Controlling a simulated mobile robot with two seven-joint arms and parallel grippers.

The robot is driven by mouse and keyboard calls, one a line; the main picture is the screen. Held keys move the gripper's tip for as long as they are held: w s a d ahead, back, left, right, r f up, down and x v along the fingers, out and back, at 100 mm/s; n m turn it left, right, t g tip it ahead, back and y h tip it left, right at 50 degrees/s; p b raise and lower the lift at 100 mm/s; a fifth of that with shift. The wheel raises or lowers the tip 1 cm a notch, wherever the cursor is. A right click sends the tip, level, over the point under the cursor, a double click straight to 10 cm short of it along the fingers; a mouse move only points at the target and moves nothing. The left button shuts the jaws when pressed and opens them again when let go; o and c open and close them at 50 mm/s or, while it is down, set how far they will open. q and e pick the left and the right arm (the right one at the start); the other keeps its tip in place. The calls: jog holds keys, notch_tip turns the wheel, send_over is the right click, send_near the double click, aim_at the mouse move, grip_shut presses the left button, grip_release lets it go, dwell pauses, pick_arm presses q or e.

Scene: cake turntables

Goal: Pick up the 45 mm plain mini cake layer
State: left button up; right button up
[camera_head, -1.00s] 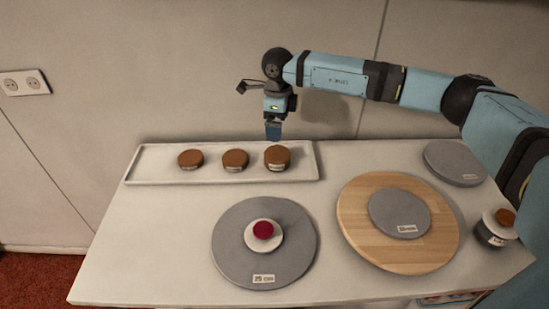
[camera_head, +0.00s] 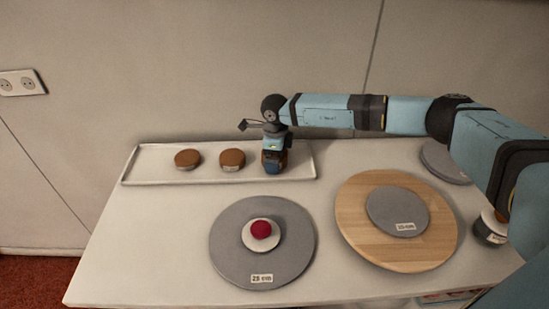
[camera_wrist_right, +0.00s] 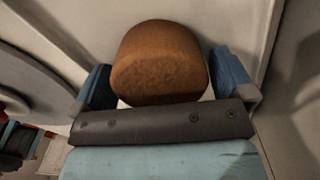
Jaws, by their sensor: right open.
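Three brown round cake layers are in a row on a white tray (camera_head: 215,178): a left one (camera_head: 187,159), a middle one (camera_head: 232,160) and a right one. Their small labels are too small to read. My right gripper (camera_head: 272,167) is down over the right one and hides most of it in the head view. In the right wrist view this brown cake layer (camera_wrist_right: 160,60) stands between the two blue fingers of my open right gripper (camera_wrist_right: 165,84). A narrow gap shows at each side. My left gripper is not in view.
A grey turntable (camera_head: 232,262) with a small white disc and a red-topped piece stands in front. A wooden turntable (camera_head: 365,245) with a grey disc (camera_head: 398,205) is to the right. Another grey disc (camera_head: 440,160) and a jar-like item (camera_head: 490,232) are partly behind my arm.

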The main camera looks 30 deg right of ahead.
jog(key=c, duration=0.8)
jog(key=shift+o, duration=0.2)
jog(key=shift+r, duration=0.1)
